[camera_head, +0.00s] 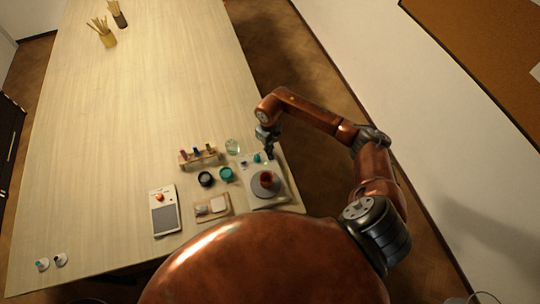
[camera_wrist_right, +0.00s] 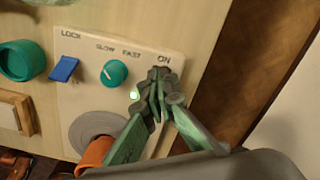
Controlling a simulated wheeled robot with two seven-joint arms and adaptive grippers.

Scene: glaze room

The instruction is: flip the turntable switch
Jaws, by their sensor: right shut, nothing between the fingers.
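The turntable base (camera_head: 284,198) is a pale slab at the table's right edge; its panel also shows in the right wrist view (camera_wrist_right: 85,90). On its grey disc (camera_wrist_right: 82,127) stands a red-brown pot (camera_head: 266,178). The panel has a blue rocker (camera_wrist_right: 63,69) under LOCK, a teal knob (camera_wrist_right: 114,73) under SLOW and FAST, and a lit green lamp (camera_wrist_right: 135,94). My right gripper (camera_wrist_right: 159,78) is shut and empty, its tips just below the word ON. They hide whatever is there, and I cannot tell whether they touch it. My left gripper is not in view.
Left of the turntable are a teal jar (camera_head: 226,174), a dark jar (camera_head: 206,179), a wooden board (camera_head: 213,207) and a scale-like device (camera_head: 165,212). A bottle rack (camera_head: 199,158) and a glass (camera_head: 232,146) stand behind. The table's far middle is clear.

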